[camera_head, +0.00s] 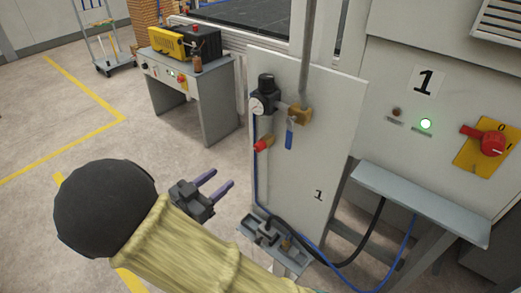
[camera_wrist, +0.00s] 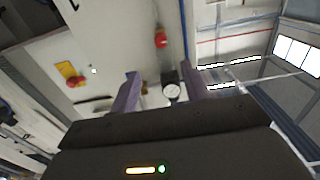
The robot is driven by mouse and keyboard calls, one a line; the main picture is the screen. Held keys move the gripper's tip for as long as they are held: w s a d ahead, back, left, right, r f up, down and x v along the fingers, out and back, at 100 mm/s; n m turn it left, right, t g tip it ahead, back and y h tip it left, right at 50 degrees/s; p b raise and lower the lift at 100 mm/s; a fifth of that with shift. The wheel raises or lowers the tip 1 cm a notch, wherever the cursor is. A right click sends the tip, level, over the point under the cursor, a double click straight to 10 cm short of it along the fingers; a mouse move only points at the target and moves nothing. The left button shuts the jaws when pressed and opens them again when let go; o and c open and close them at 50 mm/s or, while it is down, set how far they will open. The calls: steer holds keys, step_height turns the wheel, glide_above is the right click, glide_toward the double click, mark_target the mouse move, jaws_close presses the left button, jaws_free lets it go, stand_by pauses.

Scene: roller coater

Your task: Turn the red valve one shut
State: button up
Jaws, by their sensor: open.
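A red part, probably the same handle, shows in the wrist view (camera_wrist: 160,38), above the finger gap. My gripper (camera_head: 216,183) is open and empty, left of the panel and apart from the handle. Its two purple fingers also show in the wrist view (camera_wrist: 158,72). A round gauge (camera_head: 257,105) sits above the handle on the panel; it appears between the fingers in the wrist view (camera_wrist: 171,92).
A blue lever (camera_head: 289,135) hangs from a brass fitting (camera_head: 299,115) near the handle. A red rotary switch (camera_head: 490,143) on a yellow plate is at right, by a lit green lamp (camera_head: 426,124). Hoses and a grey bracket (camera_head: 262,237) lie below. A bench (camera_head: 190,90) stands behind.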

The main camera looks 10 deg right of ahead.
mark_target(256, 150)
steer(key=shift+w+d, duration=0.1)
steer(key=p+x, duration=0.1)
steer(key=x, duration=1.6)
steer(key=shift+w, duration=0.1)
steer(key=shift+d, duration=0.1)
steer(key=c, duration=1)
steer(key=shift+f+m+b, duration=0.15)
steer(key=shift+m+b, duration=0.25)
steer(key=shift+m, duration=0.2)
steer(key=o, duration=1)
